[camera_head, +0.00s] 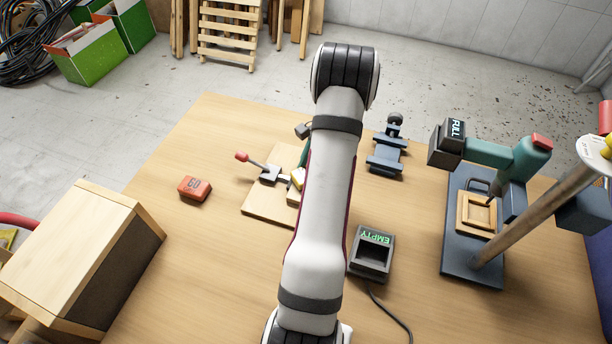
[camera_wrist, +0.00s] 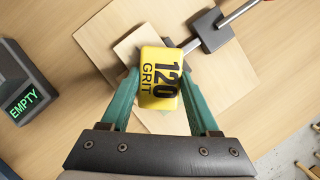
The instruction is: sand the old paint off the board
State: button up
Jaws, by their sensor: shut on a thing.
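My gripper (camera_wrist: 160,76) is shut on a yellow block marked 120 GRIT (camera_wrist: 158,88), with a teal finger on each side. In the wrist view the block is over a pale wooden board (camera_wrist: 136,43), which lies on a larger wooden base (camera_wrist: 100,37). I cannot tell whether block and board touch. A clamp (camera_wrist: 209,30) reaches the board's edge; its red handle (camera_head: 242,157) shows in the head view. A faint green patch shows beside the block, but block and fingers hide most of the board. A red block marked 60 (camera_head: 194,188) lies left of the base.
A dark box reading EMPTY (camera_head: 370,262) with a cable stands right of my arm. A drill-like tool with a FULL battery (camera_head: 454,132) stands over a framed piece at right. A blue vise-like device (camera_head: 386,155) is behind. A wooden box (camera_head: 70,240) is at left.

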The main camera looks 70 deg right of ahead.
jog(key=shift+a, duration=3.2)
notch_tip(320, 180, up, 8)
jog(key=shift+r, duration=0.1)
jog(key=w+a+r+n+g, duration=0.2)
jog(key=w+a+r+n, duration=0.2)
jog(key=w+a+n, duration=0.3)
jog(key=w+a+r+n+g, duration=0.3)
jog(key=w+a+r+n, duration=0.15)
jog(key=w+n, duration=0.35)
jog(key=w+a+r+n+h, duration=0.1)
jog(key=w+a+r+n, duration=0.1)
jog(key=a, duration=0.5)
jog(key=w+a+r+n+g+h, duration=0.1)
jog(key=w+a+r+n, duration=0.1)
jog(key=a+n, duration=0.3)
jog(key=w+a+r+n+g+h, duration=0.1)
jog(key=w+a+r+n, duration=0.2)
jog(key=a, duration=0.6)
jog(key=shift+a+r+n, duration=0.2)
jog(key=shift+r+n, duration=0.4)
jog(key=shift+r, duration=0.1)
jog(key=shift+d+f, duration=0.1)
jog(key=shift+d, duration=0.05)
